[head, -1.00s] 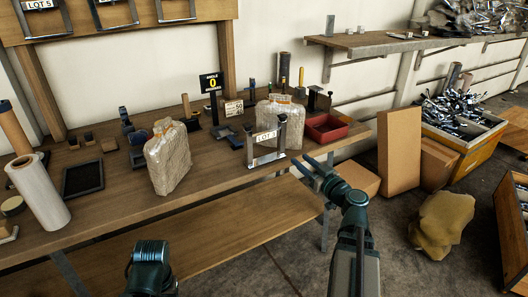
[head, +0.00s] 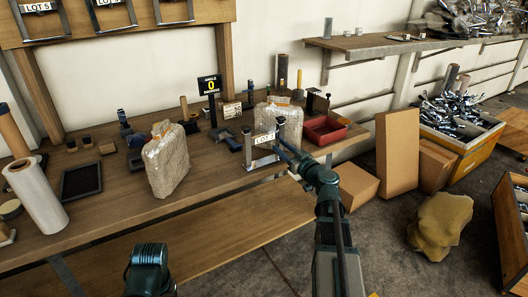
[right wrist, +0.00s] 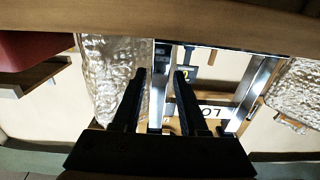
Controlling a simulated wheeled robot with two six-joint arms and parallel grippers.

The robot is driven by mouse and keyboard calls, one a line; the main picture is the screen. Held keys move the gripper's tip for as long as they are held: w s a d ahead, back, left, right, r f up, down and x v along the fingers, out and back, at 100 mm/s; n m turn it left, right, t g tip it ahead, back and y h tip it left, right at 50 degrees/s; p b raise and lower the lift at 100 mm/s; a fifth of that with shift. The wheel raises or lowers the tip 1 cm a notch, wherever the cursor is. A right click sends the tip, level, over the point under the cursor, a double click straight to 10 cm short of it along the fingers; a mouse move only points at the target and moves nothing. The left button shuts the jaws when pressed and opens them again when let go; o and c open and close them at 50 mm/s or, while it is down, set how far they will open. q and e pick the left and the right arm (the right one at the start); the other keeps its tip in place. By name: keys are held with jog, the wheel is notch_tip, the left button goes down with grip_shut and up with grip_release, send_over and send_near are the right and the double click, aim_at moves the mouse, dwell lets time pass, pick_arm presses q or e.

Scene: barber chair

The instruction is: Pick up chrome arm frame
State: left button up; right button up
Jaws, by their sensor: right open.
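The chrome arm frame (head: 249,154) stands upright on the workbench, with a white LOT label across it. In the right wrist view it appears upside down, with two shiny posts and a bottom bar (right wrist: 249,92). My right gripper (head: 280,147) is at the frame's right side, and its fingers partly cover that post in the head view. In the right wrist view my right gripper (right wrist: 161,75) is open, with one chrome post showing between its fingers; contact cannot be told. Only a rounded joint of my left arm shows; its gripper is out of view.
A wrapped block (head: 284,118) stands close behind the frame, and another (head: 168,160) stands to its left. A red bin (head: 325,130) is to the right. The bench (head: 215,190) is clear in front of the frame.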

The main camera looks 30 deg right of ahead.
jog(key=shift+w+a, duration=0.1)
jog(key=shift+w, duration=1.15)
grip_shut()
dwell(0.4)
